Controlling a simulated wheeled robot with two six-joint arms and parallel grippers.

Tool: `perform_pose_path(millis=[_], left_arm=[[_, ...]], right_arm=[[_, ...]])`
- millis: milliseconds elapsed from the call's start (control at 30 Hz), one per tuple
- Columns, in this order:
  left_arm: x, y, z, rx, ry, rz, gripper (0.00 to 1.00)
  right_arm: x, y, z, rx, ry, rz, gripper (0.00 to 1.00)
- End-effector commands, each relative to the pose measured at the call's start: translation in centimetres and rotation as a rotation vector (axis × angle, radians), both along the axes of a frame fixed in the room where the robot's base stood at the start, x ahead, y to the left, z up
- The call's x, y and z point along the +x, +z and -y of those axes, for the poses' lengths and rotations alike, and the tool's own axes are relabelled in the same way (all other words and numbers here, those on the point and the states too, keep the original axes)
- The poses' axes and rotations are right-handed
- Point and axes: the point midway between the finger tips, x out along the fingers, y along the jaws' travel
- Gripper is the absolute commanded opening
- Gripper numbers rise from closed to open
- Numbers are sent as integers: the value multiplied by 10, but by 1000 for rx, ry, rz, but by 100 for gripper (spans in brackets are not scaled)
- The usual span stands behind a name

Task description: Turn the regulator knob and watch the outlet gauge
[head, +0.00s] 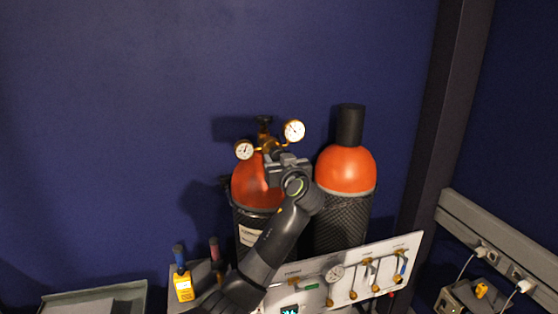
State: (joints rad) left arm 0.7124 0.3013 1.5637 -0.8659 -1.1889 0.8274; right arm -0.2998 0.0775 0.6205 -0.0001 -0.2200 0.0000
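The brass regulator (267,144) sits on top of the left orange gas cylinder (249,186). One round white gauge (244,150) is on its left, and a second white gauge (294,130) is higher on its right. Their readings are too small to tell. My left gripper (276,168) is at the front of the regulator, just below the right gauge. Its body covers the area where a knob could be, and I cannot see a knob. Its fingers are not clear, so I cannot tell whether it is open, shut or touching. My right gripper is not in view.
A second orange cylinder (345,168) with a black cap (350,126) stands close on the right. A white panel (377,261) with a gauge and valves is in front. A yellow bottle (184,288) and a grey tray (95,300) are at lower left.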

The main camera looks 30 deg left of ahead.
Motion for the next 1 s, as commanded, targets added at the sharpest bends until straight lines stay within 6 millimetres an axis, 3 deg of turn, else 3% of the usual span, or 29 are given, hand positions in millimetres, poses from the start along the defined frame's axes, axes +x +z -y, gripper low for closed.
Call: perform_pose_path(millis=[467,1000], left_arm=[[0,-1,0,61,0,-71,20],[-1,1,-1,367,0,-430,20]], right_arm=[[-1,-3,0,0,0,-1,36],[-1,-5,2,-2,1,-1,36]])
